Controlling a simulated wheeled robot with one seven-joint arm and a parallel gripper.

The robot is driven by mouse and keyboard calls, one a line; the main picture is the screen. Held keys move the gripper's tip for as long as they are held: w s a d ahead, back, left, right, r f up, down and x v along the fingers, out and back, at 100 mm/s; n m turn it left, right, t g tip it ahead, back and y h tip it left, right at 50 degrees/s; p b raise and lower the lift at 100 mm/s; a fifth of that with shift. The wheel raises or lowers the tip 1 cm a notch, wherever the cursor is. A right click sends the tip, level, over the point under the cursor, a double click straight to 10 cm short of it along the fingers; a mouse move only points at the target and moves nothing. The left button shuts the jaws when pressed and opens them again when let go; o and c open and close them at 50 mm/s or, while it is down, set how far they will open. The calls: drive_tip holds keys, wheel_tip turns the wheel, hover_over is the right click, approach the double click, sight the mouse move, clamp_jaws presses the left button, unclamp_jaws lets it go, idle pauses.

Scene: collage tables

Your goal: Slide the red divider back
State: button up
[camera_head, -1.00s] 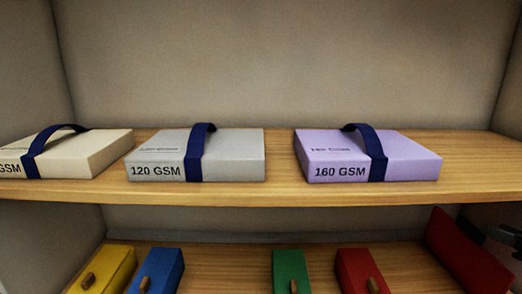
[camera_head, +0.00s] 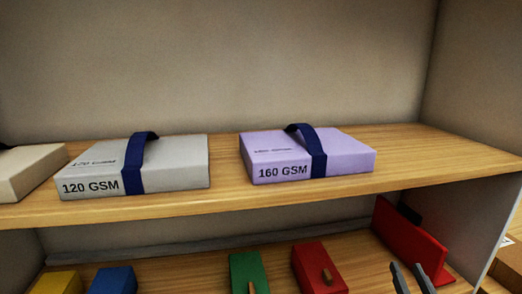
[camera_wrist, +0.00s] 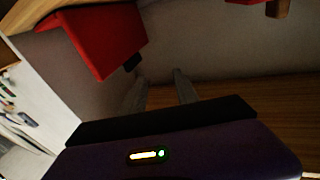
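The red divider (camera_head: 408,240) stands upright on the lower shelf at the right, near the shelf's right side wall. It also shows in the wrist view (camera_wrist: 108,40) at the upper left, with a dark piece at its edge. My gripper (camera_head: 411,278) is at the bottom right of the head view, in front of the divider, its two dark fingers apart. In the wrist view the fingers (camera_wrist: 160,80) are spread with nothing between them. The gripper appears apart from the divider.
Red (camera_head: 319,268), green (camera_head: 245,272), blue (camera_head: 113,280) and yellow (camera_head: 58,283) blocks with pegs sit on the lower shelf (camera_head: 200,270), left of the divider. Paper packs, including a purple one (camera_head: 275,172) and a grey one (camera_head: 100,180), lie on the upper shelf (camera_head: 430,160).

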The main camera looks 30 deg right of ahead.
drive_tip(key=s+a+f+n+y, duration=0.2)
drive_tip(key=s+a+y, duration=0.1)
drive_tip(key=s+a, duration=0.4)
drive_tip(key=s+a+f+n+y, duration=0.3)
drive_tip(key=s+a, duration=0.4)
drive_tip(key=a, duration=0.5)
drive_tip(key=s+a+f+n+y, duration=0.2)
drive_tip(key=s+a+f+y, duration=0.1)
drive_tip(key=s+a, duration=0.4)
drive_tip(key=a+y, duration=0.1)
drive_tip(key=a, duration=0.1)
drive_tip(key=shift+s+a+n+g+y, duration=0.15)
drive_tip(key=shift+a+n+g+y, duration=0.15)
drive_tip(key=shift+a+g+y, duration=0.1)
drive_tip(key=shift+d, duration=0.2)
